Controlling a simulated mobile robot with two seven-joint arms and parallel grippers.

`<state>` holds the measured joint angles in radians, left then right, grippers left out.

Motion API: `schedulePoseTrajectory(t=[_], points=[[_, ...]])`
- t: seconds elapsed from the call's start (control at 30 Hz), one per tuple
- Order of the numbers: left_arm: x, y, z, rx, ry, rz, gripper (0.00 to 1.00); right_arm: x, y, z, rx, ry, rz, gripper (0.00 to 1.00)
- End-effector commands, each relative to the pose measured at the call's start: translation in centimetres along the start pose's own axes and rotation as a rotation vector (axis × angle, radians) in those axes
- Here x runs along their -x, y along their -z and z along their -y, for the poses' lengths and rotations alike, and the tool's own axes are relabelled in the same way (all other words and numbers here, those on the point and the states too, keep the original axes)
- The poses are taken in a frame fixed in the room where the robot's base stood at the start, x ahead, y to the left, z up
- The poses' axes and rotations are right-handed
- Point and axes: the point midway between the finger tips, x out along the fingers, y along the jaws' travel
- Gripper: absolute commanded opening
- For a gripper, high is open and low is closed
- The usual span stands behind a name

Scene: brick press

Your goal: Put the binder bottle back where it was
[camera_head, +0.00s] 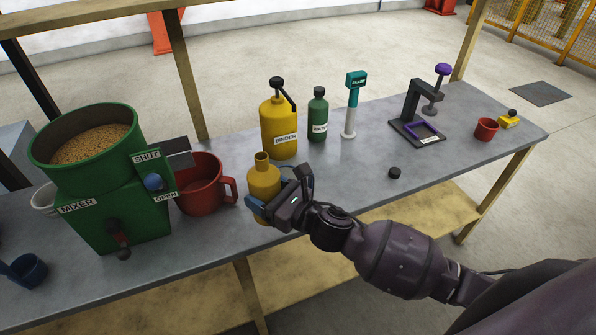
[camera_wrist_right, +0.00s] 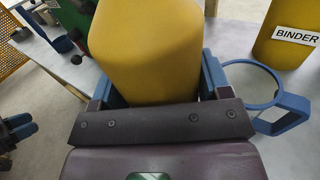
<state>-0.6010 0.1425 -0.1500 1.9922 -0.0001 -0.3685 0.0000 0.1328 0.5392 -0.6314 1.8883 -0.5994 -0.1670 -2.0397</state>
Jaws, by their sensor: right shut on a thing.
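A yellow, open-necked bottle (camera_head: 263,178) without a label in view is in my right gripper (camera_head: 268,203), at the front of the table. It stands about upright, and I cannot tell whether its base touches the table. The right wrist view shows its yellow body (camera_wrist_right: 150,50) between the blue fingers. A larger yellow container labelled BINDER (camera_head: 279,128), with a black pump top, stands just behind it. Its label side also shows in the right wrist view (camera_wrist_right: 290,25). A gripper with blue fingers, likely my left (camera_wrist_right: 20,130), shows at that view's left edge; its opening is unclear.
Left of the bottle are a red mug (camera_head: 203,190) and the green mixer (camera_head: 115,212). A green WATER bottle (camera_head: 318,118) and a teal-topped tool (camera_head: 351,105) stand behind. A black cap (camera_head: 394,173) lies to the right, with bare table (camera_head: 350,175) around it.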

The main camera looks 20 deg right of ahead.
Motion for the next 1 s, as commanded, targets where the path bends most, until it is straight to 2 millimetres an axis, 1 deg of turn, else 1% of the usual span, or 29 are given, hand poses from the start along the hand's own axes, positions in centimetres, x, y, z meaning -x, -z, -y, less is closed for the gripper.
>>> schedulePoseTrajectory(t=[0.17,0.27,0.5,0.67,0.77,0.87,1.0], points=[[-0.1,-0.1,0.0,0.000,0.000,0.001,0.43,0.9,-0.5,0.6,0.001,0.073,0.000,0.29],[-0.1,-0.2,0.0,0.000,0.000,0.002,0.43,1.9,-1.1,1.5,0.002,0.158,-0.001,0.29],[-0.1,-0.2,0.0,0.000,0.000,0.003,0.43,5.0,-3.0,4.0,0.004,0.379,-0.001,0.29],[-0.1,-0.2,0.0,0.000,0.000,0.004,0.43,6.7,-4.2,5.9,0.003,0.492,0.001,0.29],[-0.1,-0.2,0.0,0.000,0.000,0.004,0.43,7.5,-5.2,7.5,0.005,0.551,0.002,0.29],[0.0,-0.2,0.0,0.000,0.000,0.004,0.43,7.7,-6.1,9.5,0.007,0.590,-0.001,0.29],[0.0,-0.1,0.0,0.000,0.000,0.003,0.43,7.8,-7.3,12.7,0.012,0.632,-0.005,0.29]])
